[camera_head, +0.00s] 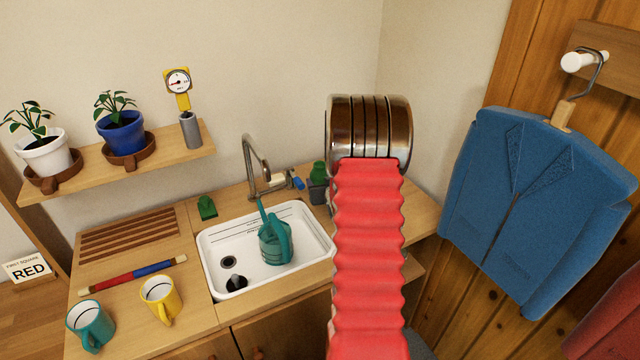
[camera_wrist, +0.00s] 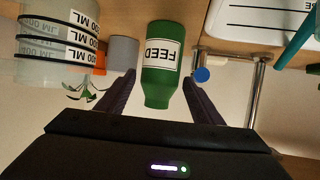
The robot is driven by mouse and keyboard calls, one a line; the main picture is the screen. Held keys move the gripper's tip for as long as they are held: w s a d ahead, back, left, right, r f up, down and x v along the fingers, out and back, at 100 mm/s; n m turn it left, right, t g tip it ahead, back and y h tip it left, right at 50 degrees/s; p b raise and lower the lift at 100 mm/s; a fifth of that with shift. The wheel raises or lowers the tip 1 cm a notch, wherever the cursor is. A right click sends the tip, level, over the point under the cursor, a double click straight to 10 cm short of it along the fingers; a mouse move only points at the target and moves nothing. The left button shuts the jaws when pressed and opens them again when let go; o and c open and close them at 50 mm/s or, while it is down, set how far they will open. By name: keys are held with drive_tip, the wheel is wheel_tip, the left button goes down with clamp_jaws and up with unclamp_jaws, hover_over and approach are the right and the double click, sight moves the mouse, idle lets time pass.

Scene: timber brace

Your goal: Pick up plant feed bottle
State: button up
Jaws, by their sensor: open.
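The plant feed bottle (camera_wrist: 163,60) is green with a white FEED label that reads upside down in the wrist view. My gripper (camera_wrist: 158,78) is open, with one dark finger on each side of the bottle. A gap shows on both sides, and the jaws are not closed on it. In the head view a green top, seemingly the same bottle (camera_head: 318,170), shows beside my red-sleeved arm, which hides the gripper.
A grey cup (camera_wrist: 122,52) and clear measuring jugs (camera_wrist: 58,35) stand close on the bottle's left in the wrist view. The tap's blue knob (camera_wrist: 202,75) is close on its right. The sink (camera_head: 215,240) holds a teal watering can (camera_head: 275,243).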

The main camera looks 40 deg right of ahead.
drive_tip(key=shift+x, duration=1.6)
drive_tip(key=shift+c, duration=0.6)
drive_tip(key=shift+r, duration=0.1)
drive_tip(key=c, duration=1)
drive_tip(key=shift+r, duration=0.1)
wheel_tip(320, 180, up, 10)
drive_tip(key=shift+f, duration=0.1)
